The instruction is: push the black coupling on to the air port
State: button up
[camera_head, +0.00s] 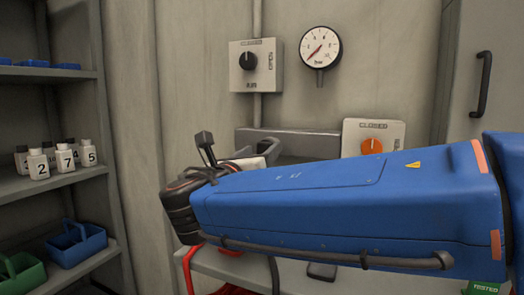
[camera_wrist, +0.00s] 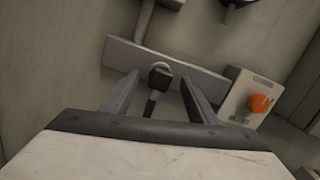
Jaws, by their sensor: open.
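In the wrist view my gripper (camera_wrist: 158,80) is open, with one grey finger on each side of a small black block that looks like the coupling (camera_wrist: 160,77). A gap shows on both sides of the block. The block shows in front of a grey wall rail (camera_wrist: 205,84). I cannot make out the air port or tell whether the block touches it. In the head view my arm hides most of this area.
A black-knob box (camera_head: 256,66) and a round gauge (camera_head: 320,47) are on the wall. An orange-knob panel (camera_wrist: 252,100) is right of my gripper. Shelves with numbered white bottles (camera_head: 65,158) and blue and green bins stand at the left. Red hose hangs below my wrist.

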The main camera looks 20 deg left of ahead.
jog(key=s+f, duration=0.2)
jog(key=s, duration=1.3)
jog(key=shift+s+a, duration=0.25)
jog(key=shift+a, duration=0.15)
